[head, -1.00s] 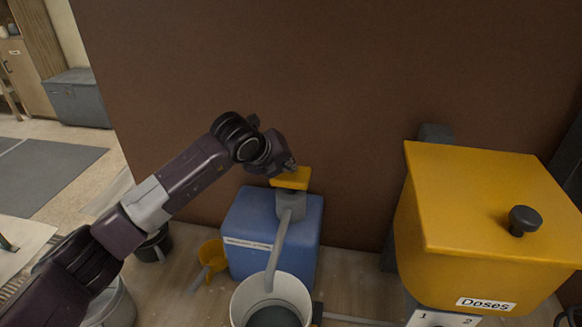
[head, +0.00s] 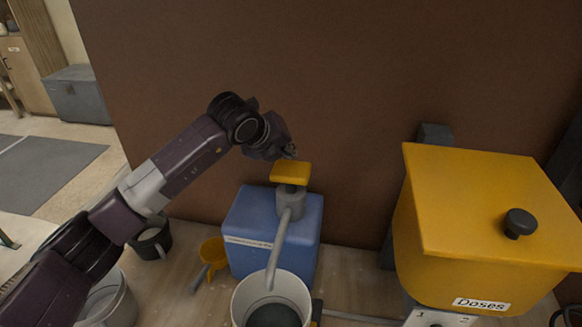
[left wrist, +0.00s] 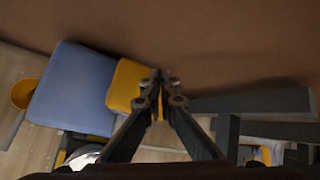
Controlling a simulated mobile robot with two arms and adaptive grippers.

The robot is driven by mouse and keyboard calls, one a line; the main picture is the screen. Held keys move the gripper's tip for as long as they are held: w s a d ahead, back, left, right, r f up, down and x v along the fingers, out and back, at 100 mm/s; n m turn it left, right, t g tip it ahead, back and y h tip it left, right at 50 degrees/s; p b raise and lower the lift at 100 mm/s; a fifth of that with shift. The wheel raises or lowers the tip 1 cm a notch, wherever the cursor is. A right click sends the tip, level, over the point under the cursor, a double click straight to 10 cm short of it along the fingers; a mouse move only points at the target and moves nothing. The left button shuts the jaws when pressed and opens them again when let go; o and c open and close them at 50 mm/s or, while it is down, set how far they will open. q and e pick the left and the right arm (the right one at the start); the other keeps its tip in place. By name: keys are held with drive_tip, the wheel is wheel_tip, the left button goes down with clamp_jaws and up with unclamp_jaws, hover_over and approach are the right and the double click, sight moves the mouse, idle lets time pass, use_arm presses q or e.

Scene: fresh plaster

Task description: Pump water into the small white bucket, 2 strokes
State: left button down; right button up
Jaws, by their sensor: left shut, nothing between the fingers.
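The blue water container (head: 252,232) stands on the bench, with a yellow pump head (head: 290,172) on a grey collar and a grey spout (head: 281,240). The small white bucket (head: 245,297) stands under the spout's end, with dark grey contents showing inside. My left gripper (head: 290,152) is shut and empty, just above the pump head. In the left wrist view its fingertips (left wrist: 159,76) overlap the right edge of the yellow pump head (left wrist: 124,87); whether they touch it I cannot tell. My right gripper is not in view.
A big yellow bin (head: 480,215) labelled "Doses" stands at the right. A yellow scoop (head: 212,252), a dark cup (head: 150,240) and a pale bucket (head: 108,300) stand left of the container. A brown wall rises behind.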

sight(289, 170)
use_arm(q)
drive_tip(key=shift+r+p, duration=0.45)
drive_tip(key=shift+r, duration=1.3)
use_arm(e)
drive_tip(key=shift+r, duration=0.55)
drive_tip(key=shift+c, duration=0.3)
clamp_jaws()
